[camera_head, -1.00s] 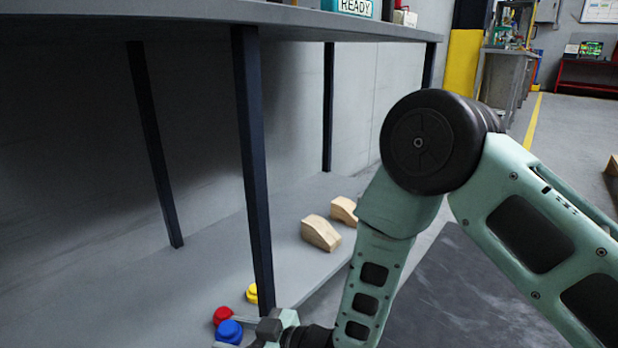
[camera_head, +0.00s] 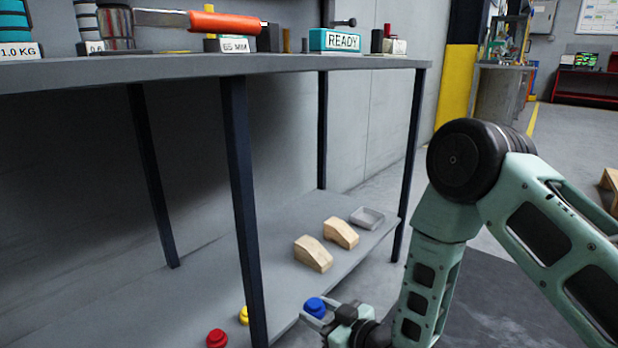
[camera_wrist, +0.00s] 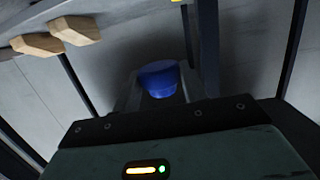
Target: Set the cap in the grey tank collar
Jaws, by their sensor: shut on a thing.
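My gripper (camera_head: 322,314) is shut on a blue cap (camera_head: 314,306) and holds it up by the front edge of the low shelf. In the wrist view the blue cap (camera_wrist: 158,78) sits between the two fingers (camera_wrist: 160,90). A red cap (camera_head: 217,338) and a yellow cap (camera_head: 244,314) stand on the low shelf to the left, the yellow one partly behind a table leg. I cannot make out a grey tank collar in either view.
The low shelf (camera_head: 210,265) also bears two wooden blocks (camera_head: 313,253) and a small grey tray (camera_head: 367,217). Dark table legs (camera_head: 243,210) rise from it. The tabletop (camera_head: 180,68) above holds an orange-handled tool (camera_head: 222,22) and a READY box (camera_head: 338,40).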

